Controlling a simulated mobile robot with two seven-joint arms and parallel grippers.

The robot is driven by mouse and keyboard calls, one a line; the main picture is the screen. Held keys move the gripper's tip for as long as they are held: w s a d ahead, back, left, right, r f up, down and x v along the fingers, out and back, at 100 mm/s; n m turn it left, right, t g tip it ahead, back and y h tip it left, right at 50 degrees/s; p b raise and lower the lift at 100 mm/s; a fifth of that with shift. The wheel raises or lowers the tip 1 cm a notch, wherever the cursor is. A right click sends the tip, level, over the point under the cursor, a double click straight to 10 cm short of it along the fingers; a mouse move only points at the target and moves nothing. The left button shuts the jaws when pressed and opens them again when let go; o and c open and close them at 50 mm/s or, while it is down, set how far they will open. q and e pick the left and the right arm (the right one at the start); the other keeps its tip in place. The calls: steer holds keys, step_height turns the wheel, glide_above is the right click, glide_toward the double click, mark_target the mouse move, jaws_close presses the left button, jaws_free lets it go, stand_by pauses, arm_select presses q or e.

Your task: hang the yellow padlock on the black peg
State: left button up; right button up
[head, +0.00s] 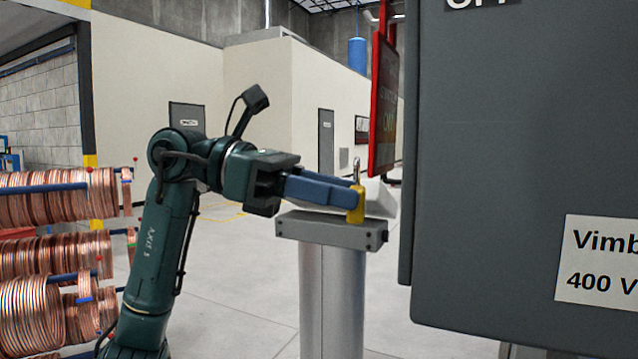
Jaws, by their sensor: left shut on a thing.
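The yellow padlock (356,206) is upright, its grey shackle pointing up, at the grey top of a metal pedestal (330,228). My left gripper (350,198) reaches in from the left with blue fingers shut on the padlock's body. I cannot tell whether the padlock touches the pedestal top. I cannot make out the black peg clearly in this view. My right gripper is not in view.
A large dark grey electrical cabinet (500,130) fills the right side, close to the padlock. A red-framed board (384,100) stands beyond its left edge. Copper tube coils (50,270) hang on a rack at left. Open floor (240,290) lies between the rack and pedestal.

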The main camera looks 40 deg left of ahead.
mark_target(361, 188)
arm_select(q)
steer(key=shift+w+d+p, duration=0.2)
steer(key=shift+d+p, duration=0.05)
steer(key=shift+d, duration=0.5)
steer(key=shift+w+d+p, duration=0.2)
steer(key=shift+d, duration=0.55)
steer(key=shift+w+d+f+b, duration=0.15)
steer(key=shift+d+f+b, duration=0.2)
steer(key=shift+d+f, duration=0.35)
steer(key=shift+r, duration=0.1)
steer(key=o, duration=0.7)
steer(key=shift+c, duration=0.2)
steer(key=o, duration=0.4)
steer(key=shift+o, duration=0.2)
